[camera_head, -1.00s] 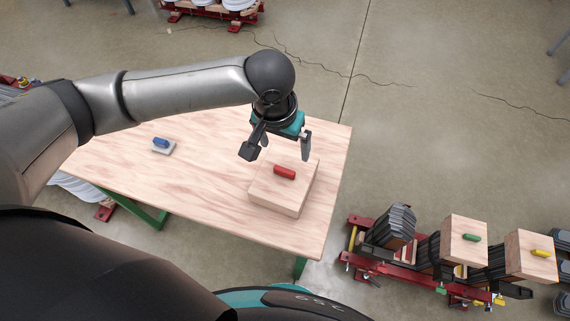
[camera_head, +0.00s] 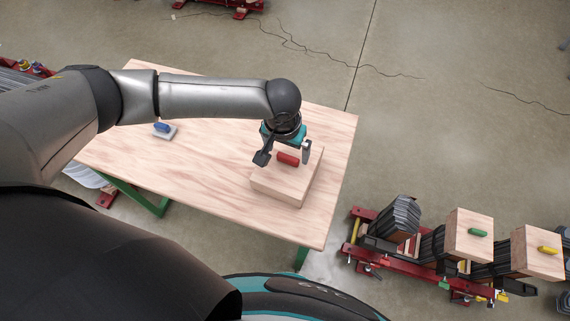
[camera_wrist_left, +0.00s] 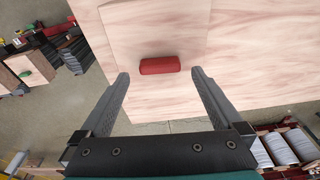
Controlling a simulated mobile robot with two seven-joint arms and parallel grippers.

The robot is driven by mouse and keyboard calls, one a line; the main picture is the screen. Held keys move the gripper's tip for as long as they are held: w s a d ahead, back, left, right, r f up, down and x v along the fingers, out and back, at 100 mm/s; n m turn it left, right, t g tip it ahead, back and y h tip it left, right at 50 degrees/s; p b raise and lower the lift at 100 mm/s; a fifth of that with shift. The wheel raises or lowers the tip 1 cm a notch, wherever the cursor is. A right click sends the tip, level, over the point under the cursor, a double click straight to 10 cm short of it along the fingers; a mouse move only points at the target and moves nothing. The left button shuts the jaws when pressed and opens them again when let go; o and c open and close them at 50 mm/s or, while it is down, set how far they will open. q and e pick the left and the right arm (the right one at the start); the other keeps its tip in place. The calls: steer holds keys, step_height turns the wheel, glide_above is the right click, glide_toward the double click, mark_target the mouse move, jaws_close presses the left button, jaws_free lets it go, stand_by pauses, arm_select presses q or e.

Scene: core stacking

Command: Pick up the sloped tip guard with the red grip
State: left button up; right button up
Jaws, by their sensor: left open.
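The sloped tip guard (camera_head: 277,187) is a pale wooden block with a red grip (camera_head: 288,159) on top. It rests on the right part of the wooden table. My left gripper (camera_head: 284,157) is open, with its fingers on either side of the red grip in the head view. In the left wrist view the red grip (camera_wrist_left: 159,65) lies just beyond the fingertips, centred between them, and the guard's pale top (camera_wrist_left: 160,30) is around it. The gripper (camera_wrist_left: 158,74) holds nothing. I cannot tell its exact height above the guard. My right gripper is not in view.
The wooden table (camera_head: 215,200) is mostly bare. A small grey piece with a blue grip (camera_head: 162,127) lies at its left. A red stand (camera_head: 400,267) on the floor at right holds dark stacked cores, with a green-grip block (camera_head: 478,233) and a yellow-grip block (camera_head: 548,250).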

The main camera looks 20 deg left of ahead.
mark_target(288, 157)
arm_select(q)
steer(key=shift+w+f+b, duration=0.15)
steer(key=shift+f, duration=0.6)
steer(key=shift+w+f+b, duration=0.1)
steer(key=shift+f+b, duration=0.05)
steer(key=shift+f, duration=0.6)
jaws_close()
